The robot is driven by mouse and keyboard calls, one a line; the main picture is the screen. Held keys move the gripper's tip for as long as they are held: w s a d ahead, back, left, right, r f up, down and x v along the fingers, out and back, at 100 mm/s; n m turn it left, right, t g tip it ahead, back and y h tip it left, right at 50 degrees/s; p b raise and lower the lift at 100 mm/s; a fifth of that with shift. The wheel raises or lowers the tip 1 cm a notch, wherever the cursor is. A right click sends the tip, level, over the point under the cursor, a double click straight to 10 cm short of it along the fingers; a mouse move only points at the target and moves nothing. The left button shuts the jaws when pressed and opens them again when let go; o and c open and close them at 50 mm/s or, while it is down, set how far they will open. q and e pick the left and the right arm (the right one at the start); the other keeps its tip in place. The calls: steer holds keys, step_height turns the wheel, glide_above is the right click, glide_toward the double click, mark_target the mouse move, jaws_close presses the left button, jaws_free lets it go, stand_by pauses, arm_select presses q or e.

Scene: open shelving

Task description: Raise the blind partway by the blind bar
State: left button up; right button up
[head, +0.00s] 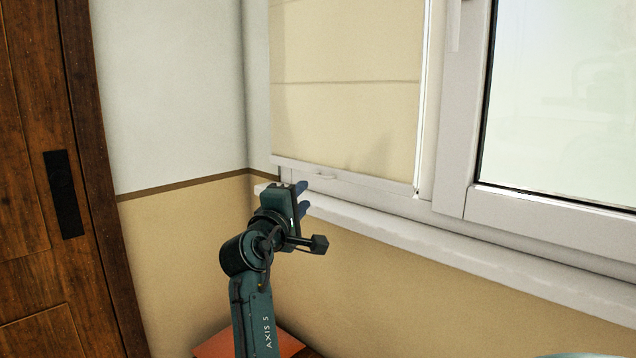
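The blind (345,100) is a cream panel hanging over the left window pane, drawn down almost to the sill. The white blind bar (375,182) runs along its bottom edge, with a small tab (322,177) left of its middle. Whether a fingertip touches the bar cannot be told.
A white window sill (430,240) juts out below the blind. The white frame of a second window (560,100) stands at the right. A dark wooden door (50,270) is at the left. An orange surface (290,344) lies low behind my arm.

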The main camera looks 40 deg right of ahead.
mark_target(320, 177)
steer(key=x, duration=0.9)
steer(key=shift+w+d, duration=0.15)
steer(key=shift+d, duration=0.05)
steer(key=shift+c, duration=0.3)
jaws_close()
steer(key=shift+r, duration=0.1)
